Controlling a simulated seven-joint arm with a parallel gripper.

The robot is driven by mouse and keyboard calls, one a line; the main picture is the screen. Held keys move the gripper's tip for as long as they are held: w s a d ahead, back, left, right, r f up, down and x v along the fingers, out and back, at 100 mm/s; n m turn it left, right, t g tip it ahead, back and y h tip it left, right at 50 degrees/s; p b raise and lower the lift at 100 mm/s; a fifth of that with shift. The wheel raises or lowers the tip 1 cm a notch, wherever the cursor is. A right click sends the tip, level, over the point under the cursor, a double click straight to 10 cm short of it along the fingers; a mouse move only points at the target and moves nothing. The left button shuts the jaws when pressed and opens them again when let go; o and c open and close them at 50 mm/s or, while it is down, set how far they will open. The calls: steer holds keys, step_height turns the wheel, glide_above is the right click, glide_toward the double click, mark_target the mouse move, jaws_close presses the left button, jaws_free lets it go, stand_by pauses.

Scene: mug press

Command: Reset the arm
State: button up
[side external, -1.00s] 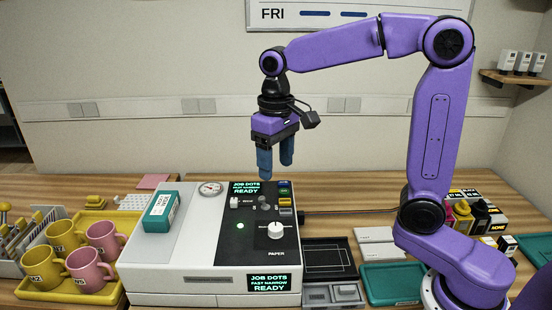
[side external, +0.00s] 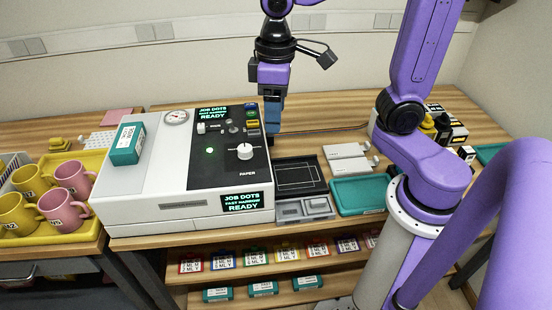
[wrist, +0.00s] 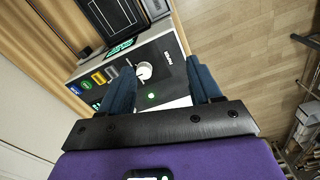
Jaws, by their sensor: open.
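My gripper (side external: 273,128) points down by the back right edge of the white press (side external: 150,210), its blue fingers overlapping in this view. In the wrist view my gripper (wrist: 163,75) has two blue fingers spread apart with nothing held between them. The press's dark panel, with a white knob (wrist: 143,70) and coloured buttons (wrist: 98,78), shows beyond and between the fingers. The panel's screens (side external: 242,202) read JOB DOTS, FAST NARROW, READY. Whether the fingers touch the press cannot be told from the side view.
A teal box (side external: 128,144) lies on the press. Pink and yellow mugs stand in a yellow tray (side external: 60,238) at left. A black tray (side external: 300,176) and teal tray (side external: 358,196) lie right of the press. Shelves below hold several labelled cards (side external: 253,257).

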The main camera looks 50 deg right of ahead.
steer(key=s+d+f+n, duration=0.2)
steer(key=s+n, duration=0.1)
steer(key=s, duration=0.4)
steer(key=s+d+f+n, duration=0.2)
steer(key=s+f+n, duration=0.1)
steer(key=s, duration=0.5)
steer(key=shift+d+f+n, duration=0.15)
steer(key=shift+d+n, duration=0.1)
steer(key=shift+n, duration=0.05)
